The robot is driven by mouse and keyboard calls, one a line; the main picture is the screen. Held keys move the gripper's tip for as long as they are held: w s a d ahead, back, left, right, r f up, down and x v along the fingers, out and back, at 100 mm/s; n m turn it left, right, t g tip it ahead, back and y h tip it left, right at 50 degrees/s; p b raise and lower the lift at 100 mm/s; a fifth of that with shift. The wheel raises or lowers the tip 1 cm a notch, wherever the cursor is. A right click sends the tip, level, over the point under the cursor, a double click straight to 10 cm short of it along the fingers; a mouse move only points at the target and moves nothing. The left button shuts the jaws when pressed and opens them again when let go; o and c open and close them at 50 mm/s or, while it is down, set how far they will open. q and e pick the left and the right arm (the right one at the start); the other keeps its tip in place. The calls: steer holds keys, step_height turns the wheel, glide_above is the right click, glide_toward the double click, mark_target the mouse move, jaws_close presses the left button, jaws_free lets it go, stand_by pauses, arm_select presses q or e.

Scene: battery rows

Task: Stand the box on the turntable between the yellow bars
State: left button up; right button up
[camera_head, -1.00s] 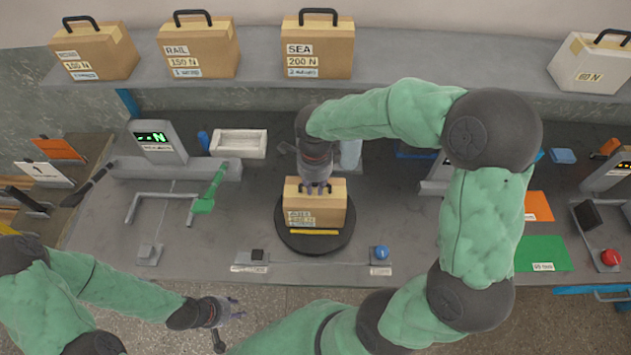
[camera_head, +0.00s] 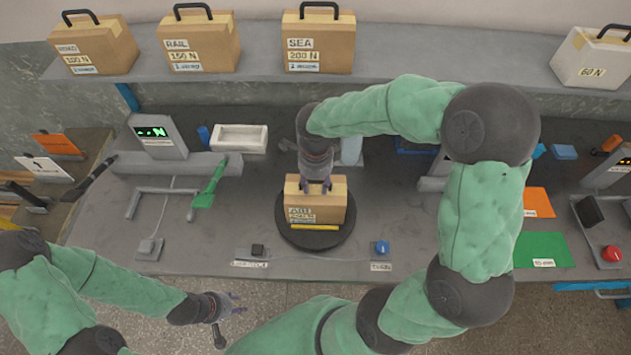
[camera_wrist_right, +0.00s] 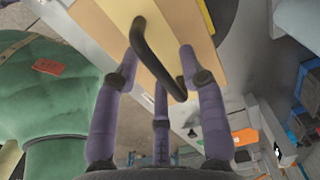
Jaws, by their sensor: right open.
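The brown cardboard box (camera_head: 330,212) stands upright on the dark round turntable (camera_head: 343,240). One yellow bar (camera_head: 314,228) lies along its front foot; any bar behind is hidden by the box. My right gripper (camera_head: 316,187) is right above the box, open. In the right wrist view its fingers (camera_wrist_right: 158,72) are spread around the box's black handle (camera_wrist_right: 150,50), not closed on it. A yellow piece also shows beside the box in that view (camera_wrist_right: 206,14). My left gripper (camera_head: 233,304) is empty, open, in front of the bench's front edge, away from the box.
Labelled boxes (camera_head: 318,45) stand on the back shelf. A display unit (camera_head: 157,137), white tray (camera_head: 239,138) and green lever (camera_head: 210,185) are left of the turntable. A blue button (camera_head: 382,247) and black switch (camera_head: 257,250) sit near the front edge. A green mat (camera_head: 540,250) is right.

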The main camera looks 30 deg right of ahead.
arm_select(q)
step_height(320, 180, up, 3)
steer(key=p, duration=0.2)
steer(key=shift+f+p, duration=0.1)
steer(key=shift+p, duration=0.2)
arm_select(e)
step_height(320, 180, up, 12)
steer(key=shift+r, duration=0.1)
stand_by(0.9)
